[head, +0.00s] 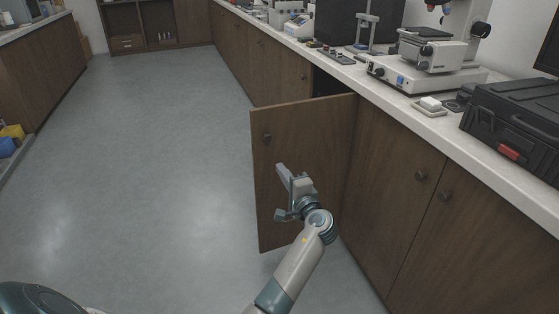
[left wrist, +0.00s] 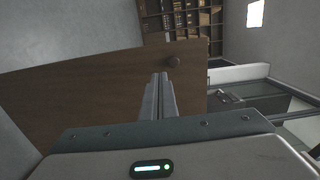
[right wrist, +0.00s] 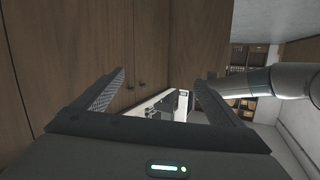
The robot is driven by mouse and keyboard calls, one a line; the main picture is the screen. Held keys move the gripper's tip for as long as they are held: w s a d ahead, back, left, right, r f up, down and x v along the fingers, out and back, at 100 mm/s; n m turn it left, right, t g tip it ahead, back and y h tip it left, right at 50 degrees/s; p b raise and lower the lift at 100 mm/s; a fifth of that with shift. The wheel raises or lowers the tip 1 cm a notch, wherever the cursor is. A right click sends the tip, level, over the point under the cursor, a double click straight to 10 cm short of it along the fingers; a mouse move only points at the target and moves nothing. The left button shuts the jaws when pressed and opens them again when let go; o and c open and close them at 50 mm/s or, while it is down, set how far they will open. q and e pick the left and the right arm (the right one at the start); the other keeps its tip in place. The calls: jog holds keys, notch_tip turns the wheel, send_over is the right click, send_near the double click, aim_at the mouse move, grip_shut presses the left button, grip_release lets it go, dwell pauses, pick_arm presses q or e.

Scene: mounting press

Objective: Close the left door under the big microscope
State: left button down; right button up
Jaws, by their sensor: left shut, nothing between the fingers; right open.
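The left door (head: 300,170) is a brown wooden panel that stands swung out from the cabinet into the aisle, below the counter with the big microscope (head: 425,50). Its round knob (head: 267,138) is near the free edge. A dark opening shows behind the door's top edge. My left gripper (head: 283,177) is shut and empty in front of the door face, below and right of the knob. In the left wrist view the shut fingers (left wrist: 160,82) overlap the door near its knob (left wrist: 173,62); contact cannot be told. My right gripper (right wrist: 161,82) is open and empty, facing closed cabinet doors.
Closed cabinet doors (head: 400,180) with knobs stand right of the open door. The grey floor (head: 150,160) to the left is clear.

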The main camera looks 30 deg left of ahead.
pick_arm(q)
jog(key=shift+w+a+f, duration=0.1)
jog(key=b, duration=0.2)
send_near(263, 144)
jog(key=x, duration=0.5)
jog(key=shift+w+a, duration=0.45)
jog(key=shift+a, duration=0.15)
pick_arm(e)
notch_tip(263, 144, up, 6)
jog(key=a+t+y, duration=0.1)
jog(key=t, duration=0.2)
jog(key=shift+t, duration=0.4)
